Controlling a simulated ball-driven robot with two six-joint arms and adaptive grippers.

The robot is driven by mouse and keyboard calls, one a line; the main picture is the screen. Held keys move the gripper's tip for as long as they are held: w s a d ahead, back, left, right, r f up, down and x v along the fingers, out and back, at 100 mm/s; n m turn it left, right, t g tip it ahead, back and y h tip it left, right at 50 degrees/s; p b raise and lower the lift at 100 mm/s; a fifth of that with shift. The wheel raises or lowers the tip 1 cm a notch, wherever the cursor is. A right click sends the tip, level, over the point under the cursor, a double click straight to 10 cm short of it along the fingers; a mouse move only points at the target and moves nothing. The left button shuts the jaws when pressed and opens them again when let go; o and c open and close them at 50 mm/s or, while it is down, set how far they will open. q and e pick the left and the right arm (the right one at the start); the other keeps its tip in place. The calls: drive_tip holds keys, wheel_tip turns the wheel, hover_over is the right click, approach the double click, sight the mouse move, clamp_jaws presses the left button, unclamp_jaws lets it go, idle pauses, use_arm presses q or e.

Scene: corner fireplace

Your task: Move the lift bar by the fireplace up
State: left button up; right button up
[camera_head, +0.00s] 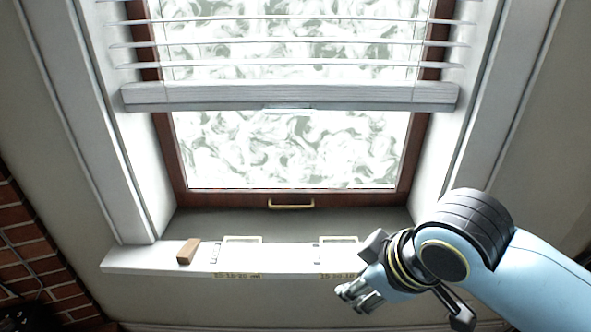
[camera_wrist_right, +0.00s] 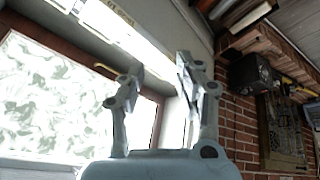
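The lift bar (camera_head: 290,97) is the thick white bottom rail of the window blind in the head view. It hangs level across the upper window, with a small pale grip (camera_head: 288,109) at its lower middle. My right gripper (camera_head: 358,285) is at the lower right in the head view, in front of the sill, well below the bar and apart from it. In the right wrist view its two fingers (camera_wrist_right: 157,75) stand apart with nothing between them. I cannot make out the bar in that view. My left gripper is not in view.
The wooden window frame (camera_head: 291,197) has a brass handle (camera_head: 291,205). The white sill (camera_head: 140,258) carries a small brown block (camera_head: 188,251). Brick shows at the left (camera_head: 22,240) and in the right wrist view (camera_wrist_right: 240,115). Space before the glass is clear.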

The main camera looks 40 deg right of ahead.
drive_tip(key=w+d+r+n+t+y, duration=0.1)
drive_tip(key=w+d+r+n+t, duration=0.15)
drive_tip(key=w+n+t, duration=0.35)
drive_tip(key=w+d+r+n+t, duration=0.1)
drive_tip(key=w+r+n, duration=0.2)
drive_tip(key=w, duration=0.4)
drive_tip(key=n+t+y, duration=0.3)
drive_tip(key=n+t, duration=0.4)
drive_tip(key=n, duration=0.2)
approach(295, 114)
drive_tip(key=b+x, duration=0.3)
drive_tip(key=b, duration=0.2)
drive_tip(key=b+x, duration=0.3)
drive_tip(key=b, duration=0.2)
drive_tip(key=b+x, duration=0.3)
drive_tip(key=b, duration=0.2)
drive_tip(key=shift+w+f, duration=0.25)
drive_tip(key=shift+w, duration=0.15)
drive_tip(key=shift+w+a+r+b, duration=0.1)
drive_tip(key=shift+w+r+b, duration=0.05)
drive_tip(key=shift+w+b, duration=0.35)
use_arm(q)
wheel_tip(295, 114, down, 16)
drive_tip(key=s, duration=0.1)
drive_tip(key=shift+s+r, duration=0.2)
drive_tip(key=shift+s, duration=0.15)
use_arm(e)
drive_tip(key=shift+r, duration=0.15)
